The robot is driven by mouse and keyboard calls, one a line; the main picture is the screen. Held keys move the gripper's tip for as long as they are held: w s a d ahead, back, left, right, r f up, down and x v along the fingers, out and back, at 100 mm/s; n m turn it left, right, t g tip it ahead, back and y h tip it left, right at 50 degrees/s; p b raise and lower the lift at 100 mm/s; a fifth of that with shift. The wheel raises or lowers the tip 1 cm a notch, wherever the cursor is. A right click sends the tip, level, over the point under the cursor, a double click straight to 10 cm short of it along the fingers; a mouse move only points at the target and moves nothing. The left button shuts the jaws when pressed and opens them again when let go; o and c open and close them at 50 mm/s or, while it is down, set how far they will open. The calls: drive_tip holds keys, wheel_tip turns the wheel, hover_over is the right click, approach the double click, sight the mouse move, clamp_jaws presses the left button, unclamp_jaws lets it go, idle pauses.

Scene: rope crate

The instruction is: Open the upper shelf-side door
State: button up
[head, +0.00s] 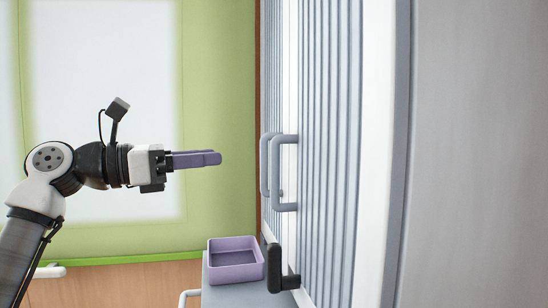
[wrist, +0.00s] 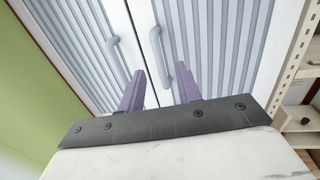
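Two tall ribbed grey-white doors stand side by side. The shelf-side door (wrist: 225,50) is on the right in the wrist view and is the nearer one in the head view (head: 330,150). Its grey bar handle (head: 285,173) also shows in the wrist view (wrist: 158,48). The other door (wrist: 75,45) has a matching handle (wrist: 117,58). Both doors look shut. My gripper (head: 218,158) points at the doors, a clear gap short of the handles. Its purple fingers (wrist: 160,70) are apart with nothing between them; the shelf-side handle appears in line between them.
A purple open box (head: 236,273) sits on a grey surface (head: 220,297) below the handles. A black lever-like part (head: 276,270) sticks out beside it. A shelf rack (wrist: 296,50) stands right of the doors. A green wall (head: 218,100) is behind. The space before the handles is free.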

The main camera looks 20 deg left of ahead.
drive_tip(key=shift+w+a+f+p+x, duration=0.15)
drive_tip(key=shift+p+x, duration=0.45)
drive_tip(key=shift+x, duration=1.65)
drive_tip(key=shift+w+a+f+p+x, duration=0.15)
drive_tip(key=shift+p+x, duration=0.5)
drive_tip(key=shift+x, duration=1.55)
drive_tip(key=shift+w+f+p+x, duration=0.1)
drive_tip(key=shift+f+p+x, duration=0.35)
drive_tip(key=shift+x, duration=1.8)
drive_tip(key=shift+r, duration=0.2)
clamp_jaws()
